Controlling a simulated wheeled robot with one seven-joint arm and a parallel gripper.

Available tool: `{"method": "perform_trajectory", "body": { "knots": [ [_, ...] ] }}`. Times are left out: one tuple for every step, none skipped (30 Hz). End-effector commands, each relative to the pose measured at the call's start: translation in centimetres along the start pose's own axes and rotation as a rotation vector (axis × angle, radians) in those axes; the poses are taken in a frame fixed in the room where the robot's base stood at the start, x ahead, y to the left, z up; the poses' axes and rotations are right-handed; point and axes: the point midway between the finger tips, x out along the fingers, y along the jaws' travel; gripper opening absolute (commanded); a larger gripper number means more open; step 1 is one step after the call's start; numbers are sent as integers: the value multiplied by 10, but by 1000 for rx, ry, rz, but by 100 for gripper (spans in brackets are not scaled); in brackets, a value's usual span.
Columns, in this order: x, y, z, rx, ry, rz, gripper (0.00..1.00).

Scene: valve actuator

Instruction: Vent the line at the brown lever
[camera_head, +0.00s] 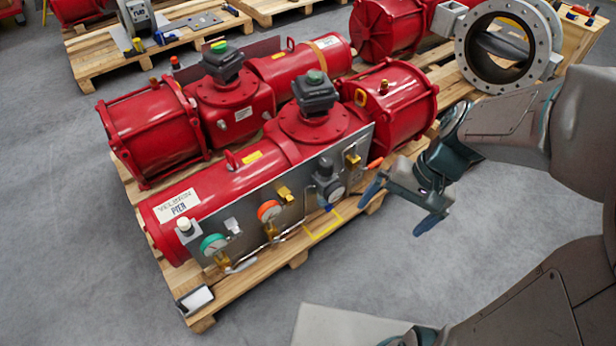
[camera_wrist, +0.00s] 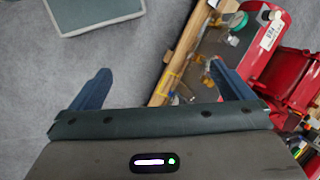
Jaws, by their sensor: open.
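The valve actuator is a red assembly (camera_head: 190,205) with a grey metal panel (camera_head: 305,205) along its front. Small brass fittings (camera_head: 285,194) sit on the panel with a green-rimmed gauge (camera_head: 213,245), an orange-red round part (camera_head: 268,210) and a dark regulator (camera_head: 328,182). An orange-tipped handle (camera_head: 375,163) is at the panel's right end. I cannot tell which small part is the brown lever. My gripper (camera_head: 390,216) is open and empty, off the panel's right end, with its blue fingers apart. In the wrist view my gripper (camera_wrist: 159,70) has its right finger overlapping the panel's image.
The actuator rests on a wooden pallet (camera_head: 250,285). Another red actuator (camera_head: 155,130) stands behind it. A large flanged ring valve (camera_head: 505,45) is at the upper right. Grey floor (camera_head: 370,275) in front of the pallet is clear. A pale flat slab (camera_head: 350,328) lies at the bottom.

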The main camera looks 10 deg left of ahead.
Motion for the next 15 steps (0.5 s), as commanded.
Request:
{"method": "perform_trajectory", "body": {
  "knots": [
    [29,-2,-8,25,-58,-43,100],
    [40,-5,-11,40,-89,-70,100],
    [54,-9,-16,59,-126,-106,100],
    [64,-12,-20,75,-154,-134,100],
    [74,-15,-23,91,-183,-163,100],
    [88,-19,-28,112,-220,-201,100],
    [99,-22,-32,129,-246,-230,100],
    [109,-25,-36,147,-273,-260,100],
    [122,-29,-41,171,-305,-301,100],
    [133,-32,-45,190,-329,-331,100],
    [143,-34,-49,209,-353,-361,100],
    [157,-38,-54,234,-386,-402,100],
    [167,-41,-59,255,-407,-433,100],
    [177,-43,-64,276,-428,-465,100],
    [191,-46,-70,305,-456,-508,100]
  ]
}}
